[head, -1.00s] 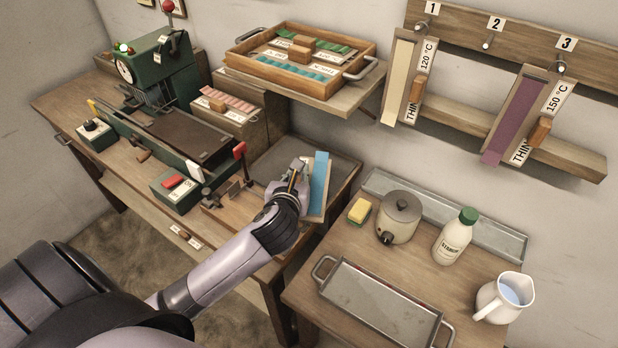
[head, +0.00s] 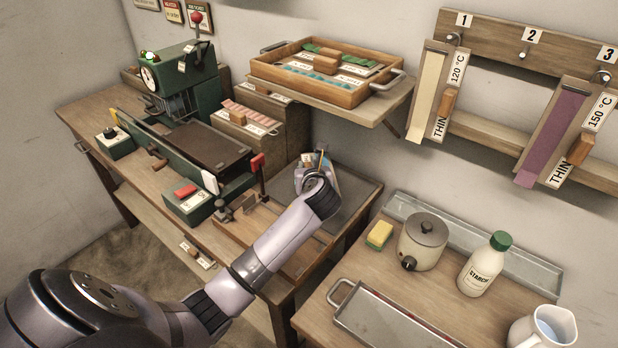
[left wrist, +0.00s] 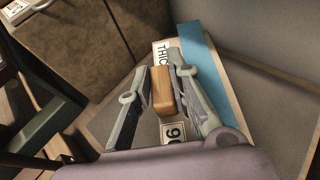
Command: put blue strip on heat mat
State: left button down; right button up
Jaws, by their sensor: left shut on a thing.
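My left gripper (head: 317,172) is over the right end of the workbench, in front of a flat grey panel (head: 358,187) that may be the heat mat. In the left wrist view my left gripper (left wrist: 158,80) has its fingers on either side of a small wooden handle (left wrist: 162,92) and is shut on it. The handle belongs to a pale board with a printed label, and the blue strip (left wrist: 205,65) lies along the board's right side. In the head view the gripper hides most of the board and strip. Whether the board touches the panel cannot be told. My right gripper is not in view.
A green machine (head: 184,78) and a clamp with a red knob (head: 257,163) stand left of the gripper. A shelf tray (head: 300,92) is above. A side table at right holds a pot (head: 423,245), bottle (head: 483,266), sponge (head: 379,234) and jug (head: 541,330).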

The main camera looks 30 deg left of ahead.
pick_arm(q)
notch_tip(320, 180, down, 3)
jog(key=shift+f, duration=0.15)
jog(key=c, duration=1.5)
grip_release()
jog(key=v, duration=1.2)
jog(key=shift+d+p, duration=0.1)
jog(key=shift+p, duration=0.2)
